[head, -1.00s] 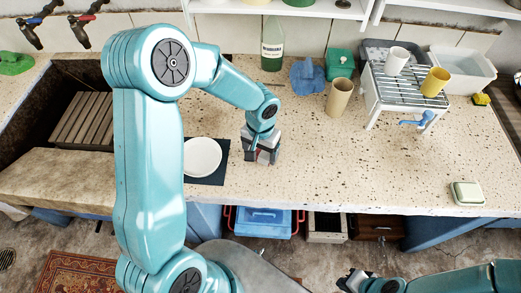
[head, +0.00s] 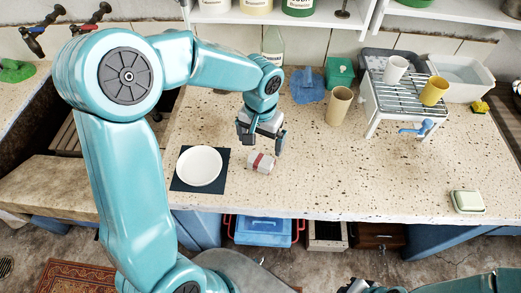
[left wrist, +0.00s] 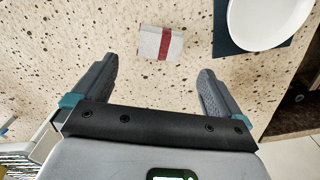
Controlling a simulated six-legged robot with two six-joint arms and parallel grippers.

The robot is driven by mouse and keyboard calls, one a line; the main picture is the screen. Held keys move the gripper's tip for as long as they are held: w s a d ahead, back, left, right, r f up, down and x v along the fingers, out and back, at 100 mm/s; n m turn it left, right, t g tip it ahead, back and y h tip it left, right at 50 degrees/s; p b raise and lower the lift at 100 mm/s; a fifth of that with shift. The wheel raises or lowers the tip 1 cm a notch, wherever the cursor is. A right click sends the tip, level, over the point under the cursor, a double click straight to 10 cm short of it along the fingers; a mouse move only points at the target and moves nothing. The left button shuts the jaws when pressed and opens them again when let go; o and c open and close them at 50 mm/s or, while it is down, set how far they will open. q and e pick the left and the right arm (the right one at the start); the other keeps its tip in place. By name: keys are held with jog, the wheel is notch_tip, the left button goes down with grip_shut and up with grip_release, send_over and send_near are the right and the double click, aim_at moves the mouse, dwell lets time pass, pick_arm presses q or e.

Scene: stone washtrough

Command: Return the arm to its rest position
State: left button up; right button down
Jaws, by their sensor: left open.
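My left gripper (head: 260,140) is open and empty above the counter. In the left wrist view its two fingers (left wrist: 157,75) stand wide apart. A small white piece with a red band (head: 261,163) lies on the speckled counter just in front of the gripper, apart from the fingers. It also shows in the left wrist view (left wrist: 160,43), beyond the fingertips. My left arm reaches in from the left and bends over the counter. My right gripper (head: 362,286) is only partly seen at the bottom edge, and its jaws cannot be made out.
A white bowl or plate (head: 199,166) rests on a dark mat (head: 184,184) left of the banded piece. A brown cup (head: 339,106), blue cloth (head: 307,86), green box (head: 341,70) and wire rack (head: 394,86) stand behind and right. The front right counter is mostly clear.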

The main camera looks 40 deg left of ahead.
pick_arm(q)
notch_tip(320, 180, up, 2)
jog(key=shift+r, duration=0.1)
jog(key=shift+s, duration=0.1)
dwell(0.6)
